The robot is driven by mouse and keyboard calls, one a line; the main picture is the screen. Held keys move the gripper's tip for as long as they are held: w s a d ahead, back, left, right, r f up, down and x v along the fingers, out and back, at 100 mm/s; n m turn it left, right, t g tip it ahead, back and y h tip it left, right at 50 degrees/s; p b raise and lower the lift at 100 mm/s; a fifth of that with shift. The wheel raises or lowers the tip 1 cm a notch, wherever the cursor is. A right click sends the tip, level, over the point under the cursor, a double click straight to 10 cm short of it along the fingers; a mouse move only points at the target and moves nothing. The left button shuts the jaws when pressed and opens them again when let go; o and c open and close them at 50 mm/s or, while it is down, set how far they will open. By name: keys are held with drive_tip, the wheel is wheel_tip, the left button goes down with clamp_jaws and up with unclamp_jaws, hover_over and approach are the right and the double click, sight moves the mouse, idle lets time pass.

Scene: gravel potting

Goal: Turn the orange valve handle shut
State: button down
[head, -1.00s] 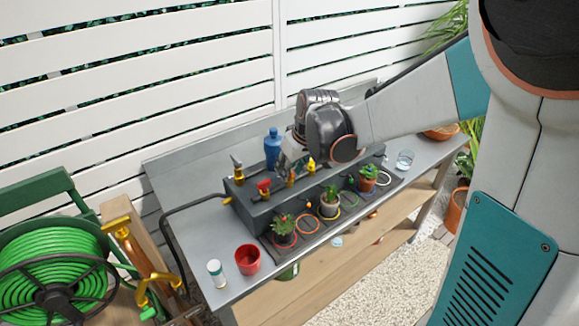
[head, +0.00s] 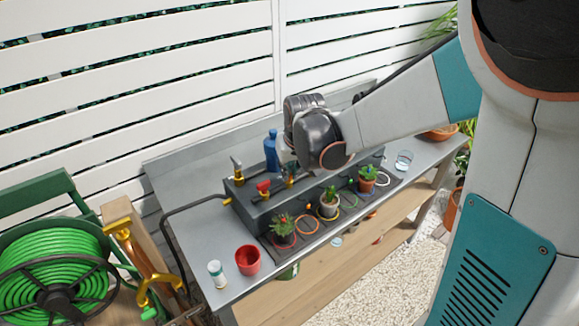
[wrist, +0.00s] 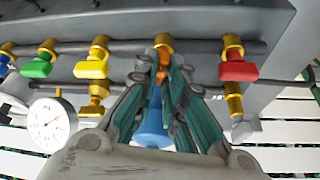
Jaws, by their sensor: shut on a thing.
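The orange valve handle (wrist: 162,68) shows in the wrist view on a brass valve, between a yellow handle (wrist: 91,69) and a red handle (wrist: 238,71). It looks narrow and upright in the picture, while the red and yellow ones look wide. My gripper (wrist: 168,68) is shut on the orange handle, its fingertips on either side and partly covering it. In the head view my wrist covers the gripper and the orange handle; the red handle (head: 264,186) shows left of it.
A blue bottle (head: 271,150) stands close behind the valve block. A green handle (wrist: 37,67) and a round gauge (wrist: 48,121) are beside the valves. Potted plants (head: 283,229) stand in front of the block. A red cup (head: 248,260) is at the bench's front left.

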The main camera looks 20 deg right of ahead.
drive_tip(key=m+h, duration=0.1)
drive_tip(key=m, duration=0.2)
drive_tip(key=shift+a+m+p, duration=0.15)
drive_tip(key=shift+m+p, duration=0.15)
drive_tip(key=m, duration=0.1)
drive_tip(key=m+h, duration=0.1)
drive_tip(key=m, duration=0.1)
drive_tip(key=shift+w+a+m+g+h, duration=0.1)
drive_tip(key=shift+m+g+h, duration=0.2)
drive_tip(key=shift+g, duration=0.1)
drive_tip(key=m+g+h+p, duration=0.1)
drive_tip(key=m, duration=0.3)
drive_tip(key=shift+w, duration=0.1)
drive_tip(key=shift+m+g+h, duration=0.3)
drive_tip(key=shift+m+g, duration=0.4)
drive_tip(key=shift+m, duration=0.9)
drive_tip(key=c, duration=1.7)
unclamp_jaws()
drive_tip(key=shift+o, duration=0.2)
drive_tip(key=shift+a, duration=0.1)
